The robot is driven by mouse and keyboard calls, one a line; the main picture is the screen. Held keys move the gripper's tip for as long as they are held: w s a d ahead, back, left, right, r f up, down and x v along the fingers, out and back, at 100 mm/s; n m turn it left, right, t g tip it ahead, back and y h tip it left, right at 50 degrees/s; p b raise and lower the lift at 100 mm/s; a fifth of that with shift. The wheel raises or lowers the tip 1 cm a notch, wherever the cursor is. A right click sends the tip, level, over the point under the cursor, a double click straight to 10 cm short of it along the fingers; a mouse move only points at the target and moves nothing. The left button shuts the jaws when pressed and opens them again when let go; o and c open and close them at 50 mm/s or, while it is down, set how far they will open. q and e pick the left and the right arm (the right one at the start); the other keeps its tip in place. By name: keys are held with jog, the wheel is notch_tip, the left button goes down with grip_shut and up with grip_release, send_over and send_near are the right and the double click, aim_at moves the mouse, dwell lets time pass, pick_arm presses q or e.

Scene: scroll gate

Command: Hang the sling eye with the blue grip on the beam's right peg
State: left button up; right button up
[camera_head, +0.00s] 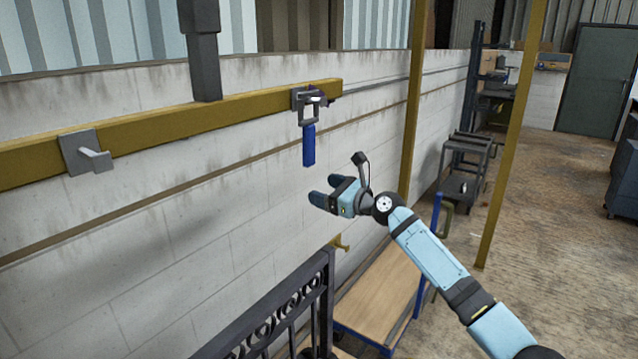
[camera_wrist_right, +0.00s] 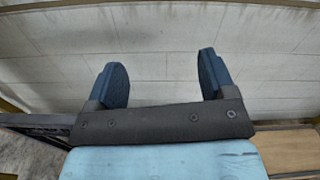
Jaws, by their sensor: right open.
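The sling eye (camera_head: 308,114) is a grey square loop with a blue grip (camera_head: 309,146) below it. It hangs on the right peg (camera_head: 318,98) of the yellow beam (camera_head: 222,119), with the grip pointing straight down. My right gripper (camera_head: 320,198) is open and empty, below and slightly right of the blue grip and apart from it. In the right wrist view its two dark blue fingers (camera_wrist_right: 167,80) stand wide apart with only the wall between them. The beam's left peg (camera_head: 95,157) is bare. My left gripper is not in view.
A pale block wall (camera_head: 200,215) runs behind the beam. A black scroll gate (camera_head: 285,315) stands at lower middle, beside a wooden-topped cart (camera_head: 380,285). Yellow posts (camera_head: 414,110) rise behind my right arm. Open floor (camera_head: 560,220) lies at right.

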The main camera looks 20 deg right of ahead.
jog(key=p+v, duration=0.3)
jog(key=v, duration=0.5)
dwell(1.4)
